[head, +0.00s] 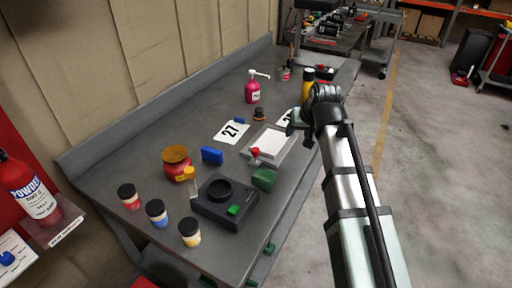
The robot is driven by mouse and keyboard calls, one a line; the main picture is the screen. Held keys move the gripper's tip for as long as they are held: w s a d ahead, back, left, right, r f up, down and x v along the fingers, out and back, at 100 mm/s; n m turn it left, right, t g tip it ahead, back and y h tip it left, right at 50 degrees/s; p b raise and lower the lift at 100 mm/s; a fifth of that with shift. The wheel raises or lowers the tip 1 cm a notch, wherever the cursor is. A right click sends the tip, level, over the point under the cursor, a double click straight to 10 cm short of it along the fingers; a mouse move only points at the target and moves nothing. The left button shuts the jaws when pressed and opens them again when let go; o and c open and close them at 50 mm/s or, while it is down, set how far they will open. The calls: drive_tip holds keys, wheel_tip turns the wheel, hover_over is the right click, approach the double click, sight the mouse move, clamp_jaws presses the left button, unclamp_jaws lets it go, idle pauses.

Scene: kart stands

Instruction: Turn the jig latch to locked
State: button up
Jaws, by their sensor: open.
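A grey jig plate (286,153) with a pale panel lies on the bench right of centre. A small red knob (255,152) stands at its left edge; it may be the latch, but its setting is too small to tell. A green block (265,179) sits at the near corner of the plate. My gripper (294,123) is above the far side of the bench, beyond the jig plate and apart from the knob. It is open, and I see nothing held in it. My wrist hides part of the fingers and the bench behind.
A black box (215,212) with a round recess stands in front of the jig. Several small jars, a red pot (176,164) and a blue block (212,155) stand left. A pink pump bottle (252,91) and yellow bottle (308,82) stand farther back. Bare bench (120,170) lies left.

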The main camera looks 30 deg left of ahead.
sight(256, 149)
drive_tip(key=s+a+r+n+g+h, duration=0.1)
drive_tip(key=s+a+r+n, duration=0.15)
drive_tip(key=s+a, duration=0.2)
drive_tip(key=s+a+r+n, duration=0.1)
drive_tip(key=s+a+r, duration=0.25)
drive_tip(key=s, duration=0.25)
drive_tip(key=shift+m, duration=0.25)
drive_tip(key=x, duration=1.3)
drive_tip(key=shift+d+f, duration=0.1)
clamp_jaws()
